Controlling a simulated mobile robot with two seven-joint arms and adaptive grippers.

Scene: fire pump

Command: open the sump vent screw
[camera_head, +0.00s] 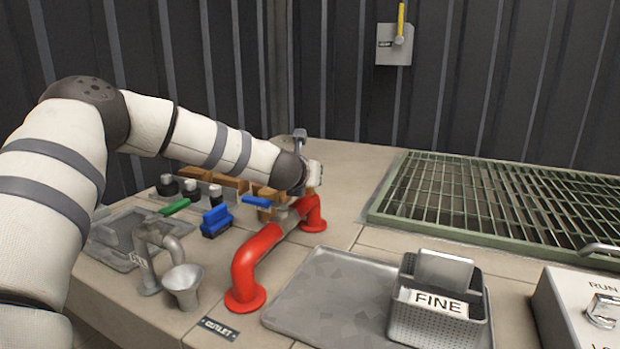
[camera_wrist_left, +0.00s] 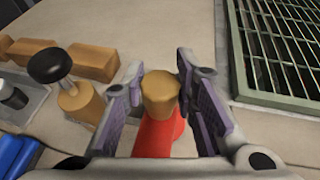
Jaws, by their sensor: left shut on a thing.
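A tan, brass-like screw head (camera_wrist_left: 160,88), which I take to be the sump vent screw, stands upright above the red pipe (camera_wrist_left: 158,134). No label for it is readable. In the left wrist view, my left gripper (camera_wrist_left: 158,78) has one finger on each side of this head and is shut on it. In the head view, my left gripper (camera_head: 312,178) is at the far end of the red pipe (camera_head: 256,258), and my wrist hides most of the screw. My right gripper is in neither view.
Near the wrist are a blue handle (camera_head: 254,202), a blue block (camera_head: 216,221) and several tan blocks with black knobs. A metal funnel (camera_head: 184,284) stands at front left. A grey tray (camera_head: 325,300) and a basket labelled FINE (camera_head: 438,318) are at front. A green grating (camera_head: 500,200) lies right.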

